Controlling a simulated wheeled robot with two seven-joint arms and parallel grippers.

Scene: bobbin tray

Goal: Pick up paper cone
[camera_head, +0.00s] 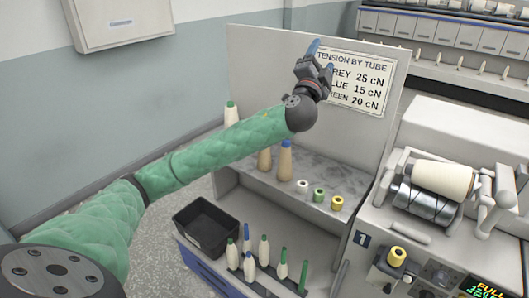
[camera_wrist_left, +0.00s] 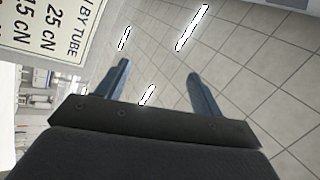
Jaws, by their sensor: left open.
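My left gripper (camera_head: 320,60) is raised in front of the sign, above and to the right of the cones. It is open and empty; its two blue fingers also show apart in the left wrist view (camera_wrist_left: 158,72), with only floor beyond. The cones do not show in that view. My right gripper is in neither view.
Small white (camera_head: 303,186), green (camera_head: 319,195) and yellow (camera_head: 337,203) spools sit on the shelf. A black bin (camera_head: 206,229) and several thin bobbins stand below. The tension sign (camera_head: 352,83) is on the back panel. A winding machine (camera_head: 425,240) stands at right.

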